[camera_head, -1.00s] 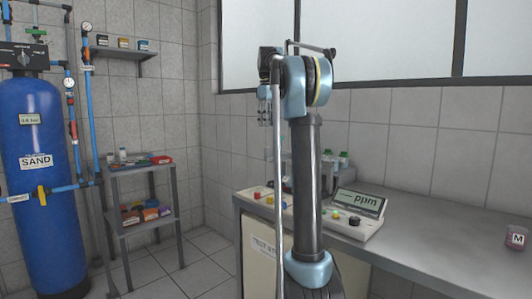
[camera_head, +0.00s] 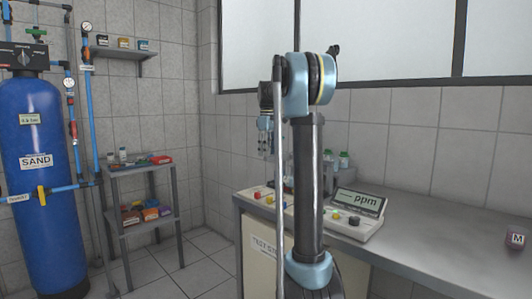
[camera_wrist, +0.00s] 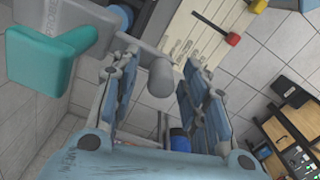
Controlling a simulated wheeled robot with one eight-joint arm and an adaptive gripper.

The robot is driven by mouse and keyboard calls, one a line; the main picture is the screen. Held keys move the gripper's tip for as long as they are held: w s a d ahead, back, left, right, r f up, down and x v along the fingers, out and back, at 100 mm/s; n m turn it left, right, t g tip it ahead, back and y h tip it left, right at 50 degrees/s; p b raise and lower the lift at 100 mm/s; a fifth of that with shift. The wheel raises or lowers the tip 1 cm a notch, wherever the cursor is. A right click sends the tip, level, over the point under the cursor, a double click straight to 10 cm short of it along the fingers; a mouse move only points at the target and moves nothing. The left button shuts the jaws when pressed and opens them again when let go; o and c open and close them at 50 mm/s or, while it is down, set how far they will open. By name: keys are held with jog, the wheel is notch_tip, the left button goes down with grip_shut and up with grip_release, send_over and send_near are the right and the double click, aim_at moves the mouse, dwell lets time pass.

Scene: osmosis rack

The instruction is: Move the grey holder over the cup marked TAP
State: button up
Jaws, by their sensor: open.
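My gripper (camera_head: 265,136) hangs at the left of my arm in the head view, in front of the tiled wall and above the back of the bench. In the wrist view my gripper (camera_wrist: 160,66) is open, with a finger on each side of a grey bar with a rounded end (camera_wrist: 160,80). This looks like the grey holder; I cannot tell whether the fingers touch it. In the head view my arm hides the spot where the holder would be. I cannot make out a cup marked TAP. A purple cup marked M (camera_head: 516,239) stands at the bench's right.
A ppm meter (camera_head: 358,204) with coloured knobs stands on the bench (camera_head: 440,262). Bottles (camera_head: 343,159) stand behind my arm. A teal piece (camera_wrist: 62,58) is beside the left finger in the wrist view. A metal shelf (camera_head: 143,225) and blue SAND tank (camera_head: 38,190) stand left.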

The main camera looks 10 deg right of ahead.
grip_shut()
jog(key=shift+s+d, duration=0.1)
